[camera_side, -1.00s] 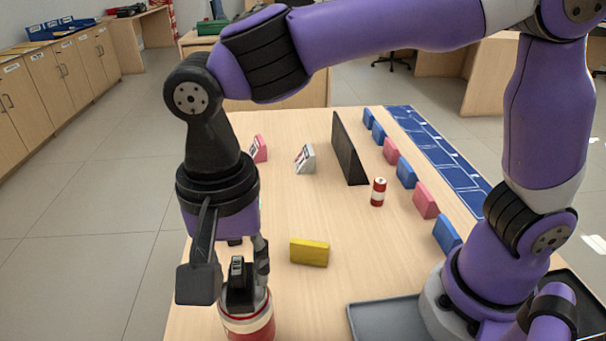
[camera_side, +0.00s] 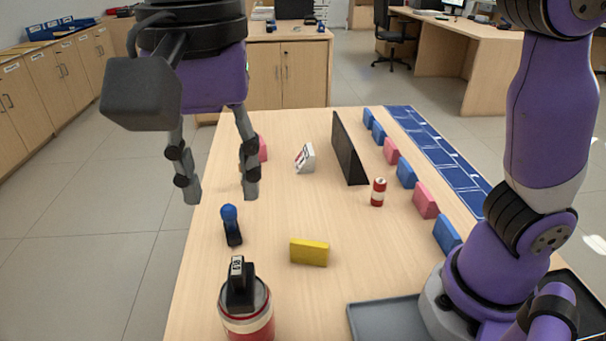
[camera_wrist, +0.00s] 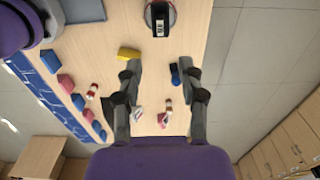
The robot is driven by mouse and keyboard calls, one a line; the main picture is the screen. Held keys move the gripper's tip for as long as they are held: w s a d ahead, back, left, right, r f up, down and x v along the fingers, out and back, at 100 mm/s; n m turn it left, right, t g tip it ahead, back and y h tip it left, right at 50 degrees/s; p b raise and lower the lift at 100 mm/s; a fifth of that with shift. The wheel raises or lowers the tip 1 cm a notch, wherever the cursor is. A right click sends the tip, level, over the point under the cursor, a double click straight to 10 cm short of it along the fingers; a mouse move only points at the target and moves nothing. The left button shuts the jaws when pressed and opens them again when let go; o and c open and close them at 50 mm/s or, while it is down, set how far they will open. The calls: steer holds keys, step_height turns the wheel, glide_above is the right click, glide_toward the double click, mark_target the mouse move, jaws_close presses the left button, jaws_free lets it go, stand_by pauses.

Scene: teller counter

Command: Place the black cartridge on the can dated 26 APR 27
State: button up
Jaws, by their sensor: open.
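The black cartridge (camera_side: 240,286), with a small white label on top, stands upright on the lid of a large red and white can (camera_side: 247,327) at the table's front left. In the wrist view, the cartridge (camera_wrist: 159,20) also rests on the can (camera_wrist: 173,19) at the top edge. A smaller red and white can (camera_side: 378,192) stands near the dark upright panel. I cannot read a date on either can. My gripper (camera_side: 221,196) is open and empty, raised well above the table behind the large can; its fingers also show in the wrist view (camera_wrist: 159,67).
A yellow block (camera_side: 309,252) lies to the right. A dark panel (camera_side: 348,148), a pale sign (camera_side: 305,158) and several blue and pink blocks stand farther back. A grey tray (camera_side: 380,318) is front right.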

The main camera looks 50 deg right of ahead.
steer(key=s+d+f+n+t, duration=0.1)
steer(key=d+f+n, duration=0.3)
steer(key=d, duration=0.7)
steer(key=s+d+f+n+t, duration=0.2)
steer(key=d+f+n+t, duration=0.2)
steer(key=d, duration=0.6)
steer(key=shift+d+f+n+t, duration=0.15)
steer(key=shift+d+n+t, duration=0.15)
steer(key=shift+d+n, duration=0.1)
